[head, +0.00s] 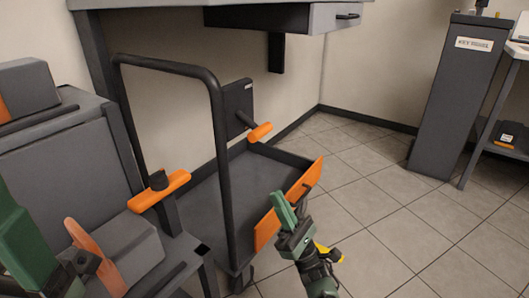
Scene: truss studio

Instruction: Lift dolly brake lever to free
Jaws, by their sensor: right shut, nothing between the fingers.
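The dolly (235,185) has a dark flat bed, a black tubular push handle (168,66) and an orange strip (312,178) along its near right edge. An orange bar with a black knob (145,198) sits by the left leg of the handle. Another orange grip (260,132) projects from a dark upright plate. I cannot tell which orange part is the brake lever. My right gripper (283,210) has its green fingers shut and empty, in front of the orange strip; contact is unclear.
A grey cabinet-like block (60,150) stands at the left. A bench with a drawer (285,18) overhangs the dolly. A dark pedestal with a label (440,110) and a shelf stand (498,135) are at the right. The tiled floor (400,225) between is clear.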

